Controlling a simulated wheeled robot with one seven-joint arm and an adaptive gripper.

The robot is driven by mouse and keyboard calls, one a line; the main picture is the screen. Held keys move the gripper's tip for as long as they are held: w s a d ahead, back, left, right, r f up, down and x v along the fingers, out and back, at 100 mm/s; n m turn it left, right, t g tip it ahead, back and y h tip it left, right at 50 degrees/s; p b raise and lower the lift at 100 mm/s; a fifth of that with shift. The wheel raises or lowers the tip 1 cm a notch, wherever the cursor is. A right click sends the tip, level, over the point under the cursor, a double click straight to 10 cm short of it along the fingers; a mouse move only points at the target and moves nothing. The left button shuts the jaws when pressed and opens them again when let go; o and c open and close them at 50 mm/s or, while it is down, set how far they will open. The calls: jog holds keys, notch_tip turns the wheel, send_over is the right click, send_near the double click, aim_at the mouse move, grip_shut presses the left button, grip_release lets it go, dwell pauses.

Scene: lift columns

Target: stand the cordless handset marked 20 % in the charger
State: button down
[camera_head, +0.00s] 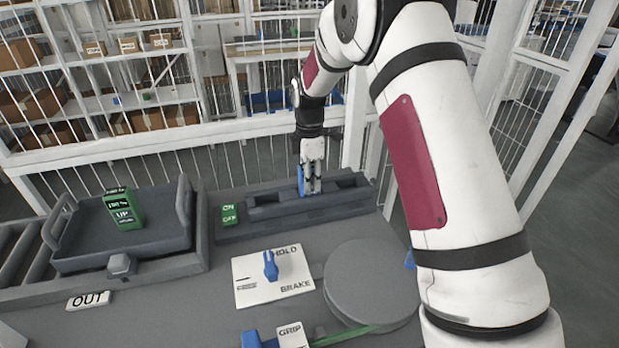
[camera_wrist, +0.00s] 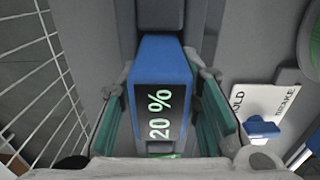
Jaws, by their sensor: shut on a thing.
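The blue handset (camera_wrist: 165,54) marked "20 %" fills the middle of the wrist view. It shows in the head view as a narrow blue strip (camera_head: 300,180). My gripper (camera_head: 312,184) points down and is shut on it, with a finger on each side (camera_wrist: 163,82). The handset is at the dark grey charger (camera_head: 266,209), a long raised block at the back of the bench. The fingers hide the handset's lower end in the head view, so I cannot tell whether it is seated or just above the charger.
A green device (camera_head: 125,208) stands in a grey handled tray (camera_head: 160,243) at left. A HOLD/BRAKE plate (camera_head: 280,292) with a blue lever and a round grey disc (camera_head: 372,282) are in front. White fencing rises behind.

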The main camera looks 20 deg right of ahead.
jog(key=shift+f, duration=0.25)
jog(key=c, duration=1.2)
grip_release()
